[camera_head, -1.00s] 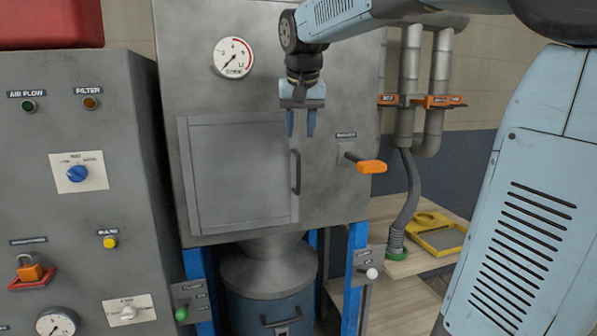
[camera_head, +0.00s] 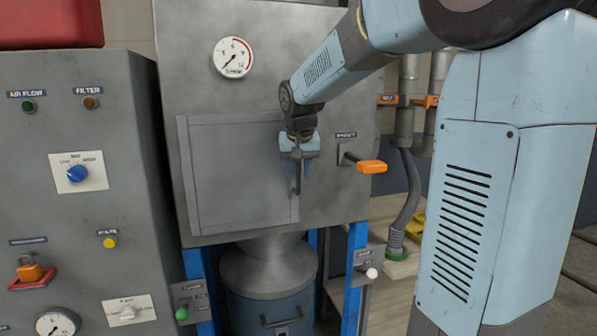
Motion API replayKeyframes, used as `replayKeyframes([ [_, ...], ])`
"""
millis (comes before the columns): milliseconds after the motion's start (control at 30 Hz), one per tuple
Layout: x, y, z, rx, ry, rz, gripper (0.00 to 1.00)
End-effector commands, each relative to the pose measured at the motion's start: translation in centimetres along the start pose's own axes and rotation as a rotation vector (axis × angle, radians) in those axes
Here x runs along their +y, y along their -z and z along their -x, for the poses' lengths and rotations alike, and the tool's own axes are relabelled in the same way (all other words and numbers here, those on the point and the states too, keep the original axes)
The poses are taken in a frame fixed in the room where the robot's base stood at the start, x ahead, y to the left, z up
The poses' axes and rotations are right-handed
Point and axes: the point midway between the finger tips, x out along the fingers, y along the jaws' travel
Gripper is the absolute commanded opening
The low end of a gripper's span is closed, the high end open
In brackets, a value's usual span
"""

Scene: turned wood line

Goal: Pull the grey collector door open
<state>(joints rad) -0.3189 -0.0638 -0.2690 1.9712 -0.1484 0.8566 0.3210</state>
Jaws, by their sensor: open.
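The grey collector door (camera_head: 238,180) is a flat square panel on the front of the grey cabinet, and it looks closed. Its dark vertical handle (camera_head: 297,186) is at the door's right edge. My gripper (camera_head: 299,171) points down in front of the upper part of the handle. Its fingers are open, and part of the handle is hidden behind them. I cannot tell whether the fingers touch the handle.
An orange-handled lever (camera_head: 370,166) sticks out just right of the door. A pressure gauge (camera_head: 233,57) is above it. A grey control panel (camera_head: 60,220) stands at the left, and a blue drum (camera_head: 268,306) is below the cabinet.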

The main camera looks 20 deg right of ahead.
Motion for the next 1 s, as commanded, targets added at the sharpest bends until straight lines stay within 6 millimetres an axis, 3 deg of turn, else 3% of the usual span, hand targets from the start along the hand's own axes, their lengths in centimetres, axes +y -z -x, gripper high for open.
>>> replayKeyframes([
  [300, -0.02, 0.01, -0.18, 0.001, 0.0, 0.001, 0.4],
  [700, -0.05, 0.01, -0.15, 0.001, 0.001, 0.001, 0.02],
  [1000, -0.06, 0.02, -0.14, 0.001, 0.001, 0.001, 0.0],
])
